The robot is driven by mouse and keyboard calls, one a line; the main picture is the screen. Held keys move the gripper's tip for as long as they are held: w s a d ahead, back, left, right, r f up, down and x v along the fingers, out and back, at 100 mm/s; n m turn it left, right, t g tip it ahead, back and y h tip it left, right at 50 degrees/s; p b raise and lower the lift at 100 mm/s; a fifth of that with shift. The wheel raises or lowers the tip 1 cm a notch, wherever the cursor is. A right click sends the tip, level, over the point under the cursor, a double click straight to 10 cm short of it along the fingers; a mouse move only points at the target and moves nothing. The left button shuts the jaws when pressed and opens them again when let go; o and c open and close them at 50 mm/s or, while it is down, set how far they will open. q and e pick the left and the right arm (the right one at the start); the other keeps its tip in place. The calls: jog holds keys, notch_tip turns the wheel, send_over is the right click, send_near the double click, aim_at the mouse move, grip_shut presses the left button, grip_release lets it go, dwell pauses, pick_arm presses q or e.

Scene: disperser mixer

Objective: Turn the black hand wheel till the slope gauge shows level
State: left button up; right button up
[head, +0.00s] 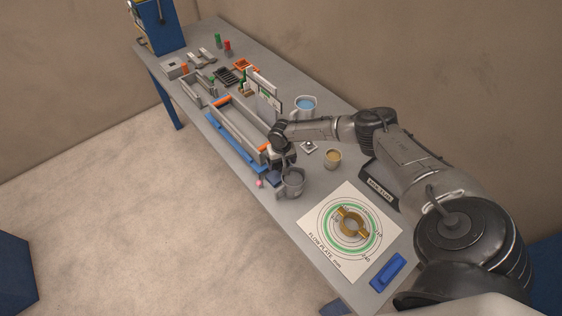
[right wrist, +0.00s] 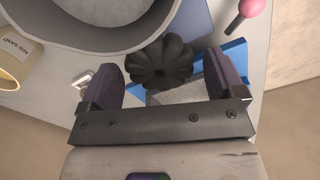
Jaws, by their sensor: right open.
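The black hand wheel (right wrist: 158,62), a lobed knob, sits between the two fingers of my right gripper (right wrist: 162,80) in the right wrist view. The fingers are open on either side of it, with visible gaps. In the head view my right gripper (head: 282,157) is at the near end of the long grey trough (head: 237,128) on its blue base, and it hides the wheel. I cannot make out the slope gauge or its reading. My left gripper is not in view.
A grey mug (head: 291,184) stands close to my right gripper; its rim (right wrist: 118,47) fills the upper left of the wrist view. A pink ball (head: 260,183) is nearby. A small tan-filled cup (head: 332,157), blue-filled jug (head: 304,106) and flow plate sheet (head: 318,243) share the bench.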

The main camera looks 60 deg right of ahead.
jog(key=c, duration=0.9)
jog(key=shift+n, duration=0.3)
jog(key=n, duration=0.5)
jog(key=shift+a, duration=0.1)
jog(key=shift+a+n, duration=0.1)
jog(key=shift+n, duration=2.4)
jog(key=shift+w, duration=0.1)
jog(key=o, duration=0.9)
